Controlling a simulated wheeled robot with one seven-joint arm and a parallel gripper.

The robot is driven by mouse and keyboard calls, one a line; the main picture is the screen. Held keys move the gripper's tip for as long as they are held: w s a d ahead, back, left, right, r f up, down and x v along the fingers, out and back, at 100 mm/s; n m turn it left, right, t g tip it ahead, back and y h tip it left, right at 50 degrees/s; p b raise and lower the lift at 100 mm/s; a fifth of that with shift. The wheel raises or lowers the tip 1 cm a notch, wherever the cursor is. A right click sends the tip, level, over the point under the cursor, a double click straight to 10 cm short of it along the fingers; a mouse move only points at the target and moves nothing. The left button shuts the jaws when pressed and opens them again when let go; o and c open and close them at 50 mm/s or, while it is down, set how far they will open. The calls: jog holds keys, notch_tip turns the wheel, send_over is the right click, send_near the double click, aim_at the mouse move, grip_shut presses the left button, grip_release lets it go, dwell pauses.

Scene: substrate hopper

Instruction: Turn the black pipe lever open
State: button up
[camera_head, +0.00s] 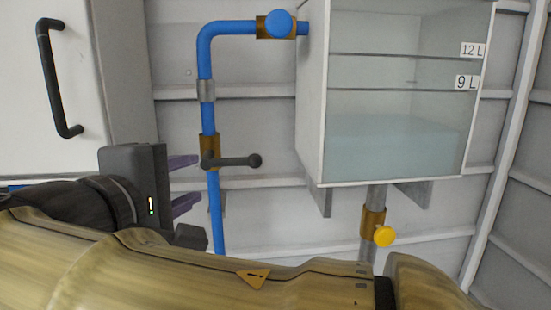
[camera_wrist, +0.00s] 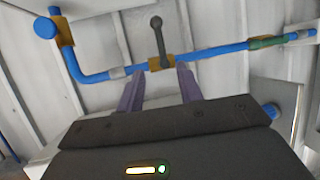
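The black pipe lever (camera_head: 235,161) sits on a brass valve (camera_head: 209,146) in the vertical blue pipe (camera_head: 217,225). It sticks out sideways to the right, across the pipe, and ends in a round knob. My gripper (camera_head: 197,181) is left of the pipe, its two purple fingers apart and pointing toward the valve area. In the wrist view the black lever (camera_wrist: 161,40) points up from the brass valve (camera_wrist: 156,63), beyond my open, empty gripper (camera_wrist: 160,76). I see no clear contact between fingers and lever.
A clear tank (camera_head: 395,148) with pale liquid stands right of the lever, marked 12 L and 9 L. A blue knob (camera_head: 279,23) is on the pipe above; a yellow knob (camera_head: 384,236) is below the tank. A white cabinet (camera_head: 85,75) with a black handle is at left.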

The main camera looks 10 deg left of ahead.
aim_at(231, 163)
jog(key=p+x, duration=0.6)
jog(key=x, duration=1.1)
jog(key=shift+f, duration=0.1)
jog(key=shift+c, duration=0.5)
grip_shut()
